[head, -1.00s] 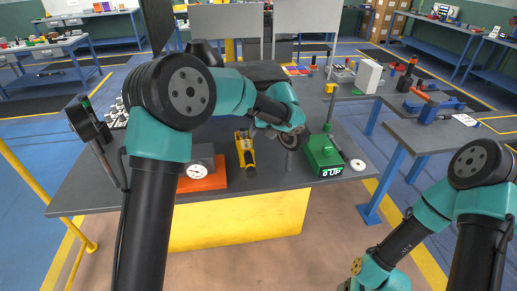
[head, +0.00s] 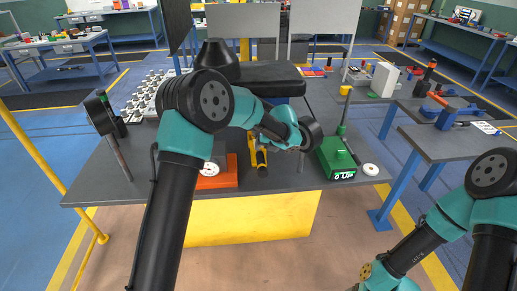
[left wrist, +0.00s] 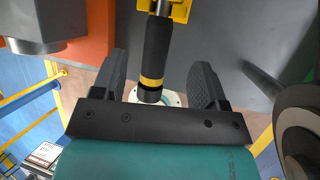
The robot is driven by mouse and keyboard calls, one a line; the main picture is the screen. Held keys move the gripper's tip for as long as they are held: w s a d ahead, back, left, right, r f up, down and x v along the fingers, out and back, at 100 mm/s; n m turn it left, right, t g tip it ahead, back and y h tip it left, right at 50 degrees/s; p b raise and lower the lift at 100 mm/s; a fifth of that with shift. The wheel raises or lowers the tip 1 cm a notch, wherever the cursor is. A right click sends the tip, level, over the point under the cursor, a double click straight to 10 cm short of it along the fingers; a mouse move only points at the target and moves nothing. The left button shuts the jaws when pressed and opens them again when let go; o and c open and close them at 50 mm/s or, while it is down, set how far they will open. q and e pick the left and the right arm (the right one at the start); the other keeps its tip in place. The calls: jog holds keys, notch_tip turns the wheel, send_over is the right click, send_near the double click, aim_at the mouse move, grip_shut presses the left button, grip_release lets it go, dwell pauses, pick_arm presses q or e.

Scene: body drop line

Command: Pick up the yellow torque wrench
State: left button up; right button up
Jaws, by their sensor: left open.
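The torque wrench shows in the left wrist view as a black grip (left wrist: 157,50) with a yellow band near its end. A yellow piece (left wrist: 180,11) is at its upper end. In the head view the yellow wrench (head: 260,158) lies on the dark bench, partly hidden by my left arm. My left gripper (left wrist: 160,64) is open, with one finger on each side of the black grip and visible gaps between. In the head view the left gripper (head: 262,141) is over the wrench, its fingers hard to make out. My right arm is at the lower right, its gripper out of frame.
An orange block with a dial gauge (head: 209,169) stands left of the wrench. A green box with a display (head: 336,158) and a white disc (head: 370,169) are to the right. A black pad (head: 262,76) is behind.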

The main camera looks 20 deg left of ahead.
aim_at(261, 155)
pick_arm(q)
jog(key=shift+x, duration=1.15)
jog(key=shift+f, duration=0.1)
jog(key=shift+s+x, duration=0.1)
jog(key=shift+x, duration=1.15)
jog(key=shift+s+x, duration=0.15)
jog(key=shift+x, duration=1.1)
jog(key=shift+f, duration=0.1)
jog(key=shift+c, duration=0.4)
grip_shut()
